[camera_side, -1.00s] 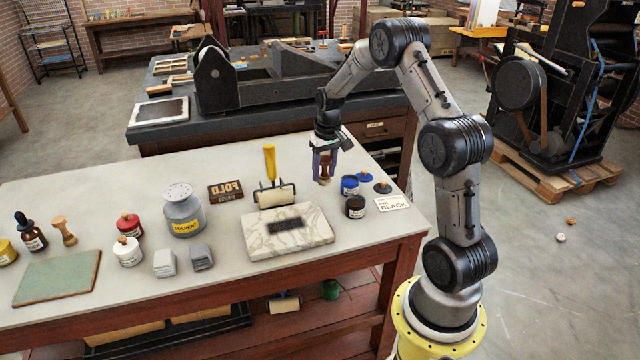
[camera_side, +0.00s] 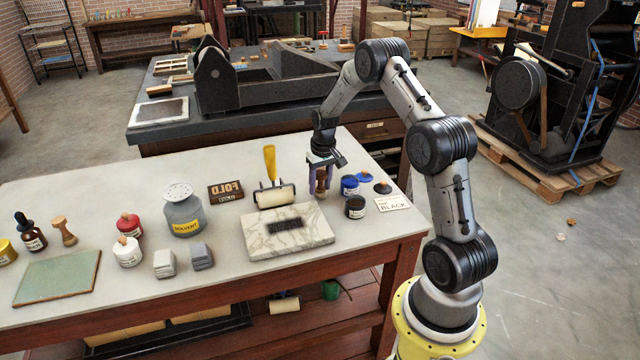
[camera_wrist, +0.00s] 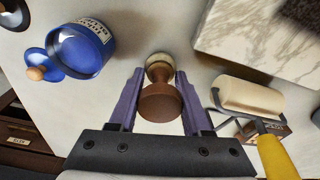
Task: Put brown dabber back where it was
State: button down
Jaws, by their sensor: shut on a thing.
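My gripper (camera_side: 321,184) is shut on the brown dabber (camera_wrist: 160,100), whose round wooden head shows between the two purple fingers in the wrist view. In the side view the dabber (camera_side: 321,181) is upright, close over the table between the marble slab and the blue jar. I cannot tell whether its base touches the table.
The marble slab (camera_side: 315,230) with a black ink patch lies to the left. The yellow-handled roller (camera_side: 269,165) stands behind it. The blue jar (camera_side: 349,186), black jar (camera_side: 355,207) and BLACK card (camera_side: 392,203) are to the right. A lighter wooden dabber (camera_side: 64,232) stands far left.

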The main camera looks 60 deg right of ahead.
jog(key=shift+c, duration=1.8)
grip_release()
jog(key=shift+r, duration=0.1)
jog(key=r, duration=0.7)
jog(key=s+r, duration=0.1)
jog(key=r, duration=0.2)
jog(key=shift+a+r, duration=0.35)
jog(key=shift+r, duration=0.05)
jog(key=shift+s+a+r, duration=0.1)
jog(key=shift+a+r, duration=0.1)
jog(key=shift+r, duration=0.5)
jog(key=s+a+r+n+t, duration=0.1)
jog(key=s+a+r, duration=0.2)
jog(key=a+r, duration=0.4)
jog(key=s+a+r+n+t, duration=0.1)
jog(key=s+a+r+n, duration=0.1)
jog(key=a+r, duration=0.5)
jog(key=s+a+f+n+t, duration=0.1)
jog(key=s+a+n+t, duration=0.1)
jog(key=s+a, duration=1.3)
jog(key=shift+s+a+f+n+y, duration=0.25)
jog(key=shift+s+f+n+y, duration=0.15)
jog(key=shift+s+n, duration=0.65)
